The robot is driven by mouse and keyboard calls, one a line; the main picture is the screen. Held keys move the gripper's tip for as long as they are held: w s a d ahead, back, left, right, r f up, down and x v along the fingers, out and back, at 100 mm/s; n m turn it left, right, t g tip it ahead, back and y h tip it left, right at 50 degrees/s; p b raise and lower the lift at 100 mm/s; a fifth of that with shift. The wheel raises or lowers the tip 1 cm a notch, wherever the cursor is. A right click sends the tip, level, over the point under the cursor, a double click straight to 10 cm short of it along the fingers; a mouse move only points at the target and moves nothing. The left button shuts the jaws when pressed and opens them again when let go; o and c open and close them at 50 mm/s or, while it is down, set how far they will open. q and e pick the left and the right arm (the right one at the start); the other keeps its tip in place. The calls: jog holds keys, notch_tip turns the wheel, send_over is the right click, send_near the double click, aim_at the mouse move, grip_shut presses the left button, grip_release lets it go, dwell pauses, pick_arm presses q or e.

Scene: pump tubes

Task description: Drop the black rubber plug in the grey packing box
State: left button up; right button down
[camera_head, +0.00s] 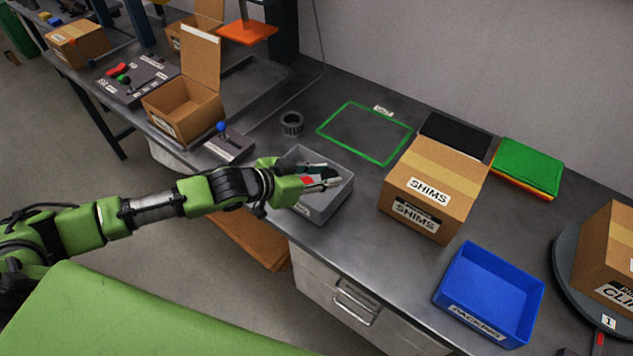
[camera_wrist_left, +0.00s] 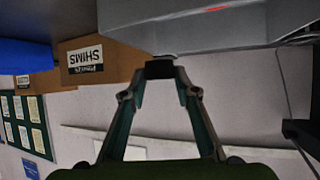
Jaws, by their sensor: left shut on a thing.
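My left gripper (camera_head: 336,179) reaches in from the left, over the grey box (camera_head: 331,212) on the bench. It is shut on the black rubber plug (camera_wrist_left: 159,70), a small dark block between the fingertips in the left wrist view, where the gripper (camera_wrist_left: 160,80) also shows. In the head view the plug is hard to make out against the fingers. The grey box also shows at the top of the wrist view (camera_wrist_left: 205,30), close to the plug. The gripper hides part of its inside; something red (camera_head: 307,181) shows there. My right gripper is not in view.
A cardboard SHIMS box (camera_head: 440,173) stands right of the grey box. A blue bin (camera_head: 478,316) labelled PACKING is at the front right. A dark ring gear (camera_head: 292,123) and a small device with a blue knob (camera_head: 230,147) lie left. A green outline (camera_head: 350,103) marks clear bench behind.

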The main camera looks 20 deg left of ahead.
pick_arm(q)
jog(key=shift+w+a+f, duration=0.2)
jog(key=shift+a+f, duration=0.25)
jog(key=shift+f, duration=0.1)
jog(key=shift+w+a+f, duration=0.2)
jog(key=shift+a+f, duration=0.25)
jog(key=shift+f, duration=0.05)
notch_tip(320, 180, down, 3)
jog(key=shift+a+f+p, duration=0.15)
jog(key=shift+f+p, duration=0.05)
jog(key=shift+p, duration=0.45)
jog(key=shift+f, duration=0.1)
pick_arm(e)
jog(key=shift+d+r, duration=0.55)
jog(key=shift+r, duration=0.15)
pick_arm(q)
jog(key=shift+f+b, duration=0.4)
jog(key=shift+f, duration=0.2)
jog(key=o, duration=1)
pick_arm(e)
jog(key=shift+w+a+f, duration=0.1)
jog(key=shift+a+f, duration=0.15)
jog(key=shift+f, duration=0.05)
